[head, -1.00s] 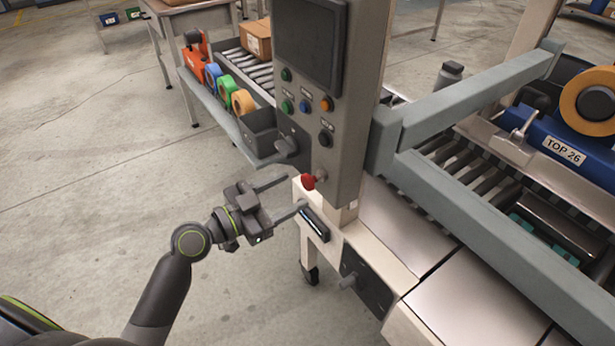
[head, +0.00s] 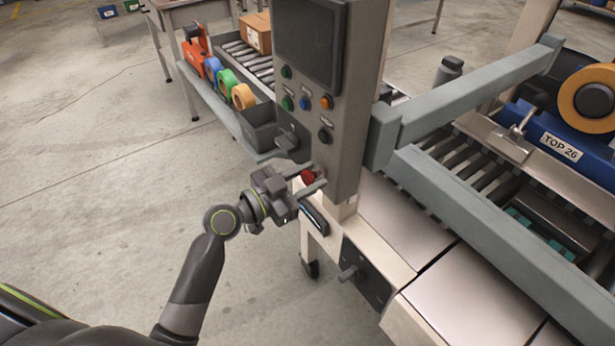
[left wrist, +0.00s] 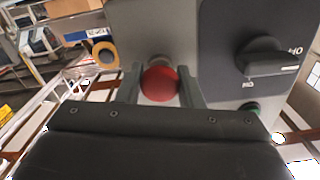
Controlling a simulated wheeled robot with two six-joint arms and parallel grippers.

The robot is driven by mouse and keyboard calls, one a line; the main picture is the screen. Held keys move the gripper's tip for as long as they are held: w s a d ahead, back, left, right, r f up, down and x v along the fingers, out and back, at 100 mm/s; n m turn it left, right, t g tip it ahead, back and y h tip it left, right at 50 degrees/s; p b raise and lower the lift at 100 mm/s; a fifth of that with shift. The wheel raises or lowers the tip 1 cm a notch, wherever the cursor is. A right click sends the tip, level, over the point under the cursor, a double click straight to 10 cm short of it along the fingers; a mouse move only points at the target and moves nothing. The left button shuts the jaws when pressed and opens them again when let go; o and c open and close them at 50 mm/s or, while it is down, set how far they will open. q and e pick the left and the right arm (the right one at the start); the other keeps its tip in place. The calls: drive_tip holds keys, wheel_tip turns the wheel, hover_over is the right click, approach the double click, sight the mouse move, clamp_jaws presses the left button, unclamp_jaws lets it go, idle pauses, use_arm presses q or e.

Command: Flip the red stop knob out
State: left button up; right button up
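The red stop knob (head: 309,177) is low on the side of the grey control panel (head: 347,110). It also shows as a round red head on a grey stem in the left wrist view (left wrist: 160,85). My left gripper (head: 316,175) reaches it from the left, with one finger on each side of the knob. In the left wrist view the fingers (left wrist: 160,76) lie close against both sides of the red head, with no clear gap. My right gripper is not in view.
A grey bin (head: 262,127) and tape rolls (head: 243,97) stand on a shelf behind. The floor at left is clear.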

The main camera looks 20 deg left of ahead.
use_arm(q)
clamp_jaws()
drive_tip(key=shift+s+a+f+b, duration=0.15)
drive_tip(key=shift+s+a+b, duration=0.1)
drive_tip(key=shift+b, duration=0.1)
drive_tip(key=shift+b+v, duration=0.55)
drive_tip(key=shift+v, duration=0.4)
drive_tip(key=shift+o, duration=1.8)
unclamp_jaws()
drive_tip(key=o, duration=0.4)
drive_tip(key=shift+s+a, duration=0.1)
drive_tip(key=shift+s, duration=0.05)
